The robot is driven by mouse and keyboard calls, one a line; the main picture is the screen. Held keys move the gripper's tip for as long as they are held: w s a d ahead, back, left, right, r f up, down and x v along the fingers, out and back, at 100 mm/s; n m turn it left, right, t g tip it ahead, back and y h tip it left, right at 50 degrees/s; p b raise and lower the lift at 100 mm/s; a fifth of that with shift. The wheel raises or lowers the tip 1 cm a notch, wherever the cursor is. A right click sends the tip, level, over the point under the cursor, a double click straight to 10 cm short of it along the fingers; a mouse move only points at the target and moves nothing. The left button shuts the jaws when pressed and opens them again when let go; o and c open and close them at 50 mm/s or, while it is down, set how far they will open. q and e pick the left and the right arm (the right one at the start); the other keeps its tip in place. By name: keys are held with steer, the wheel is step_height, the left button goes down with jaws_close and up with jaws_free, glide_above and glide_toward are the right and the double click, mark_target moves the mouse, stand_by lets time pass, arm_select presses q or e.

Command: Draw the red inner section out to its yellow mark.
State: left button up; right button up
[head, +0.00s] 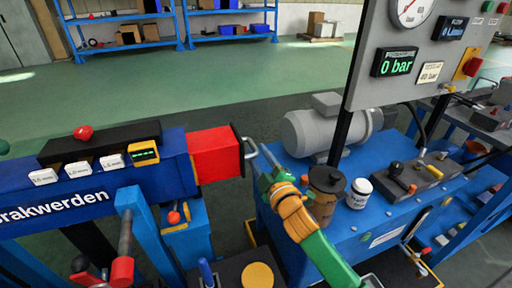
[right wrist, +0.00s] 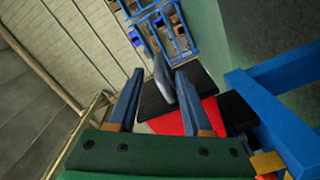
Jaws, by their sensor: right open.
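The red inner section (head: 215,153) sticks a short way out of the blue boom (head: 172,165) at the left of the head view. It has a black end plate (head: 237,150) with a grey pull handle (head: 249,148) on it. No yellow mark shows on its visible red part. My right gripper (head: 262,159) is open, close to the handle. In the right wrist view, the grey handle (right wrist: 163,80) appears between the two open fingers (right wrist: 160,75), with the black plate and red section (right wrist: 200,115) behind. Contact cannot be told. My left gripper is out of view.
A grey motor (head: 322,132), a brown jar (head: 325,190) and a white jar (head: 359,193) stand on the blue bench right of my right gripper. A gauge panel (head: 420,50) reading 0 bar rises above. A yellow-framed display (head: 144,155) sits on the boom.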

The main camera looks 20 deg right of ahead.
steer(key=w+b, duration=0.1)
steer(key=w, duration=0.5)
steer(key=shift+w+a, duration=0.15)
jaws_close()
steer(key=shift+r, duration=0.1)
